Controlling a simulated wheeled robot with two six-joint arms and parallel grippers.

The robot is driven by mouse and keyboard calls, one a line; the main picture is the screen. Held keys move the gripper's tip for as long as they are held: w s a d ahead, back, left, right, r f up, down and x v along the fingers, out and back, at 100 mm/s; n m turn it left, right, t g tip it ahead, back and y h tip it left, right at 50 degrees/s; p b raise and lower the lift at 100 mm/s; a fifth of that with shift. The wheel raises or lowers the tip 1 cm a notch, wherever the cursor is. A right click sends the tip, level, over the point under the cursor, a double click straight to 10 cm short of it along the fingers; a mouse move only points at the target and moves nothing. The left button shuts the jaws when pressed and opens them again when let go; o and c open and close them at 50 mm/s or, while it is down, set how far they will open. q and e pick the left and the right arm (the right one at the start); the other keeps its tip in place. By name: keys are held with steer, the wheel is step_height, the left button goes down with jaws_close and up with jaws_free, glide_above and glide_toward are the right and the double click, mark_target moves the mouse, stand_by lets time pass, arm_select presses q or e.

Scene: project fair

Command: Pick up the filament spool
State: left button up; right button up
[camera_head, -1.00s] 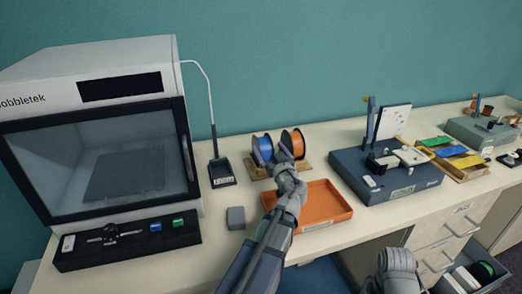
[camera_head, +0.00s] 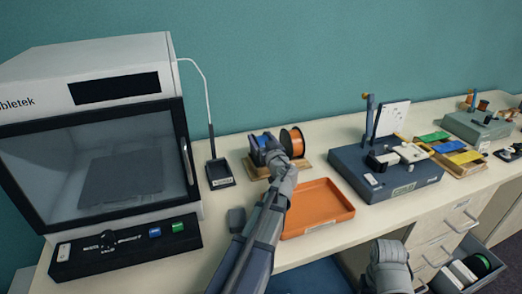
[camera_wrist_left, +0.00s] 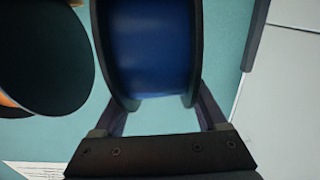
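The blue filament spool (camera_head: 261,141) stands on edge on a wooden stand (camera_head: 256,171) at the back of the table, partly hidden by my left gripper (camera_head: 271,146). In the left wrist view the spool's blue winding (camera_wrist_left: 150,50) fills the upper middle between two dark flanges. The left gripper's fingers (camera_wrist_left: 163,112) lie one on each side of it, close to the flanges. I cannot tell whether they press on it. An orange spool (camera_head: 292,142) stands just to the right on the same stand. My right arm shows at the lower right, with no fingers visible.
A 3D printer (camera_head: 95,130) fills the left side. A black tool stand (camera_head: 220,173) is left of the spools. An empty orange tray (camera_head: 318,207) lies in front, with a small grey block (camera_head: 237,219) beside it. A dark grey device (camera_head: 385,180) stands to the right.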

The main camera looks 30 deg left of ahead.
arm_select(q)
jaws_close()
stand_by(0.4)
steer(key=shift+r, duration=0.1)
step_height(320, 180, up, 10)
steer(key=p, duration=1)
